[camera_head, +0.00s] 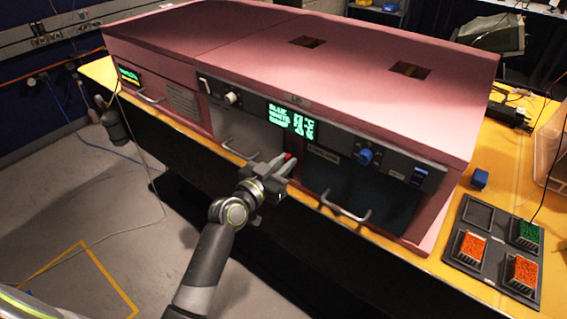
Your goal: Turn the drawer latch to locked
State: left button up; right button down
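A small red piece (288,156), which may be the drawer latch, shows at the tips of my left gripper (284,164), on the front of the pink enclosure (225,60). The gripper reaches up to the front between the middle drawer and the right drawer. Its fingers overlap the red piece in the picture. I cannot tell whether they touch it or how far apart they are. The middle drawer handle (238,150) is left of the gripper, and the right drawer handle (345,208) is to its right. My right gripper is not in view.
A green-lit display (292,118) sits above the gripper, with a blue knob (364,156) to the right and a pale knob (231,98) to the left. A dark tray (465,252) with orange and green bins and a blue block (480,178) are on the yellow bench at right.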

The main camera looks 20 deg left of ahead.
pick_arm(q)
grip_shut()
jog(key=shift+n, duration=0.3)
jog(key=shift+w+a+f+n+p, duration=0.2)
jog(key=shift+n+p, duration=0.45)
jog(key=shift+n, duration=2.2)
jog(key=shift+s+a+f+n+p, duration=0.2)
jog(key=shift+n+p, duration=0.45)
jog(key=shift+n, duration=2.25)
jog(key=shift+w+a+f+n+p, duration=0.3)
jog(key=shift+n+p, duration=0.35)
jog(key=shift+n, duration=2.2)
jog(key=shift+s+f, duration=0.1)
jog(key=shift+o, duration=2.2)
grip_release()
